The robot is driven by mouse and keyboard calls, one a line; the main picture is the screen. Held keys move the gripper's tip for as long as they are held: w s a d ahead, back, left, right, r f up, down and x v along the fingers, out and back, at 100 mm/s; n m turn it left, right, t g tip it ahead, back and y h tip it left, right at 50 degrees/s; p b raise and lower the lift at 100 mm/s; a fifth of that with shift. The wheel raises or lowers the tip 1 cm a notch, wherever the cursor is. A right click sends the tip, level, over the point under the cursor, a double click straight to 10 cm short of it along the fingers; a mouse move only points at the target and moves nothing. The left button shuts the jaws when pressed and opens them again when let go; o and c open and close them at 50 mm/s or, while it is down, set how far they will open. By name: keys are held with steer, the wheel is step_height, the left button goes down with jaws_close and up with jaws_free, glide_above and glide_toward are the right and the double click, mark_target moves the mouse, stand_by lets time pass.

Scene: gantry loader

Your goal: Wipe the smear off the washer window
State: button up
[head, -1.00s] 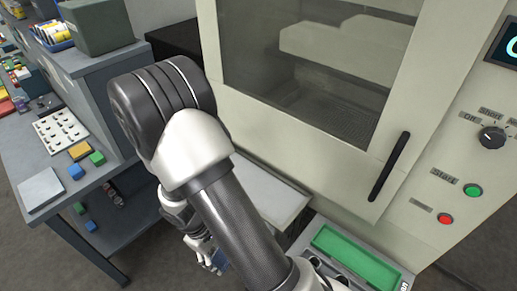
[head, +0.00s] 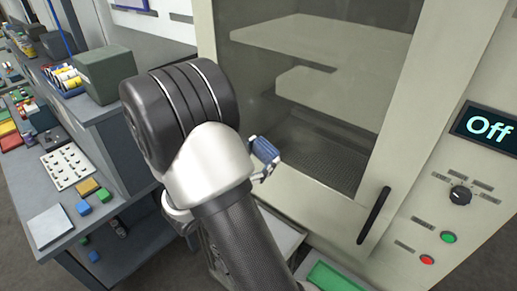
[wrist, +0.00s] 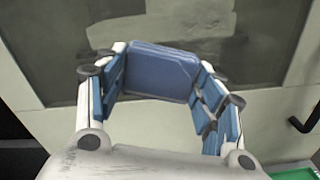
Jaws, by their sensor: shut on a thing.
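The washer window (head: 318,85) is a dark pane in a cream door, and it fills the upper part of the wrist view (wrist: 262,45). In the wrist view a pale, uneven smear (wrist: 190,28) shows on the glass behind the pad; I cannot tell its full extent from the shapes inside the washer. My gripper (wrist: 162,62) is shut on a blue pad (wrist: 160,75), gripped between its two fingers. In the head view the pad (head: 264,150) is in front of the window's lower left corner. I cannot tell whether it touches the glass.
A black door handle (head: 374,215) is at right, beside a panel with an "Off" display (head: 489,130), a knob and two buttons. A green tray (head: 330,278) is below. A grey bench (head: 90,225) with small blocks and bins stands at left.

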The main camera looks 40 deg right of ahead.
steer(key=shift+w+d+r, duration=0.1)
steer(key=shift+d+r, duration=0.05)
steer(key=shift+r, duration=0.15)
steer(key=shift+w+d, duration=0.15)
steer(key=shift+d, duration=1.3)
steer(key=shift+w+d, duration=0.15)
steer(key=shift+d, duration=1.3)
steer(key=shift+d, duration=0.9)
steer(key=shift+s+f+b, duration=0.1)
steer(key=shift+s+b, duration=0.35)
steer(key=shift+s, duration=1.35)
steer(key=shift+s+d+b, duration=0.2)
steer(key=shift+s+b, duration=0.15)
steer(key=shift+s, duration=0.95)
steer(key=shift+s+d+b, duration=0.2)
steer(key=shift+s+b, duration=0.15)
steer(key=shift+s, duration=1.9)
step_height(320, 180, up, 2)
steer(key=p, duration=0.3)
steer(key=shift+w+a+b, duration=0.15)
steer(key=shift+w+a, duration=0.05)
steer(key=shift+w, duration=2.2)
steer(key=shift+w+a+b, duration=0.15)
steer(key=shift+w, duration=2.3)
steer(key=shift+w+a+b, duration=0.15)
steer(key=shift+w+a, duration=0.05)
steer(key=shift+w, duration=2.2)
